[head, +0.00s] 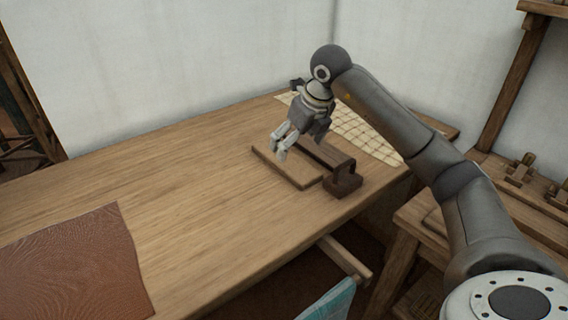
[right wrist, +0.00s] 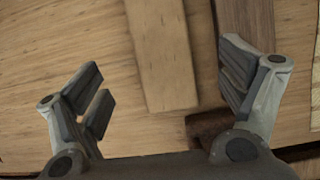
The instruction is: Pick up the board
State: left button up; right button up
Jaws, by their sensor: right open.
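The board (head: 290,168) is a flat, light brown wooden piece lying on the table. In the right wrist view the board (right wrist: 163,55) runs up the picture between the two fingers, with its near end showing. My right gripper (head: 280,150) is over the board in the head view, pointing down, and hides part of it. In the right wrist view my right gripper (right wrist: 168,92) has its fingers wide apart with nothing held between them. My left gripper is in neither view.
A dark wooden tool with a handle (head: 342,178) lies right beside the board. A checked cloth (head: 362,138) lies behind it. The table's middle is clear. Wooden pieces (head: 520,170) sit on a bench at right.

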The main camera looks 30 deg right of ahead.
aim_at(287, 159)
jog(key=x, duration=0.3)
jog(key=shift+r, duration=0.1)
jog(key=w+f, duration=0.3)
jog(key=shift+f+b, duration=0.2)
jog(key=shift+b, duration=0.1)
jog(key=shift+w+f, duration=0.1)
jog(key=shift+f, duration=0.2)
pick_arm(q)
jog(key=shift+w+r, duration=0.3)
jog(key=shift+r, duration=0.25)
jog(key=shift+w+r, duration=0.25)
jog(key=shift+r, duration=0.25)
pick_arm(e)
jog(key=c, duration=1.2)
